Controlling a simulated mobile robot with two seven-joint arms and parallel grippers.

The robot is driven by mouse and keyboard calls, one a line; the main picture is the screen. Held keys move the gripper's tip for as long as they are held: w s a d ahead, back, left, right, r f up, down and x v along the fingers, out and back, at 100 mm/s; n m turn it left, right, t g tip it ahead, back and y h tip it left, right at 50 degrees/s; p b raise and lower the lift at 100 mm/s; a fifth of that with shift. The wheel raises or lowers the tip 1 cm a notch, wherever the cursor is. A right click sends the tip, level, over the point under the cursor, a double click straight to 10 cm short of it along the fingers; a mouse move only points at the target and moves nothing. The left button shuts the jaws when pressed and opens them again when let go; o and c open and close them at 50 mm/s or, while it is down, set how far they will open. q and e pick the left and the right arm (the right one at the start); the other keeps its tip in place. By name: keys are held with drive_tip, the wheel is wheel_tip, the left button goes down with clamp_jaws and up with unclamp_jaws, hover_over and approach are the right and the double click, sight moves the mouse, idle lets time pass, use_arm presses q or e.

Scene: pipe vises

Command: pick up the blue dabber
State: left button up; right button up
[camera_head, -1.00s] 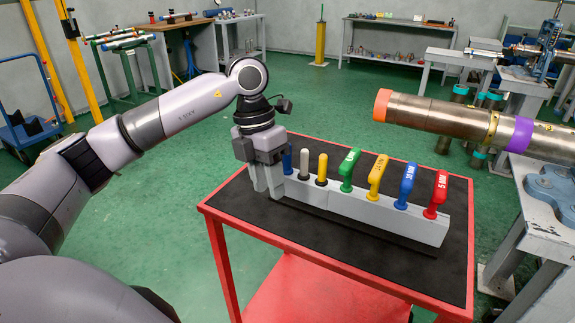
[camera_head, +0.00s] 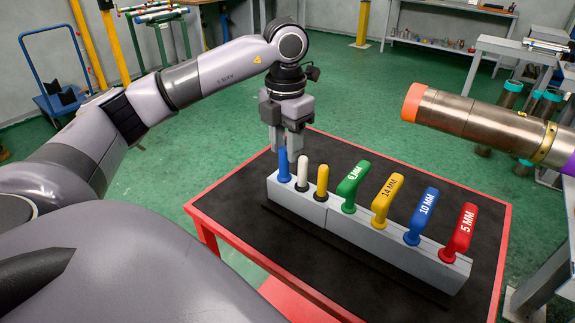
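The blue dabber (camera_head: 284,165) is a slim upright stick at the left end of the grey rack (camera_head: 390,249), with its lower end in the rack. My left gripper (camera_head: 285,148) points down right at the dabber's top. Its two fingers look apart, with the dabber's tip showing at the gap between them. I cannot tell whether they touch it. My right gripper is out of view.
A white dabber (camera_head: 302,172) and a yellow dabber (camera_head: 321,182) stand close beside it. Larger labelled handles follow, including a blue 10 MM handle (camera_head: 422,215). The rack sits on a black-topped red cart (camera_head: 228,204). An orange-ended pipe (camera_head: 470,112) hangs over the right side.

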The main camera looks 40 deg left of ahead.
use_arm(q)
drive_tip(key=f, duration=0.4)
drive_tip(key=shift+s+a, duration=0.15)
drive_tip(key=shift+s, duration=0.05)
drive_tip(key=shift+f, duration=0.5)
drive_tip(key=c, duration=0.6)
drive_tip(key=shift+r, duration=0.1)
drive_tip(key=shift+w+r, duration=0.1)
drive_tip(key=shift+r, duration=0.45)
clamp_jaws()
wheel_tip(320, 180, up, 9)
drive_tip(key=shift+f+p, duration=0.1)
drive_tip(key=shift+p, duration=0.45)
wheel_tip(320, 180, up, 8)
drive_tip(key=r+p, duration=0.1)
drive_tip(key=p, duration=0.3)
hover_over(284, 175)
drive_tip(key=shift+w+a+r+p, duration=0.3)
drive_tip(key=shift+w+a+r, duration=0.1)
drive_tip(key=shift+r, duration=0.1)
drive_tip(key=shift+s, duration=0.15)
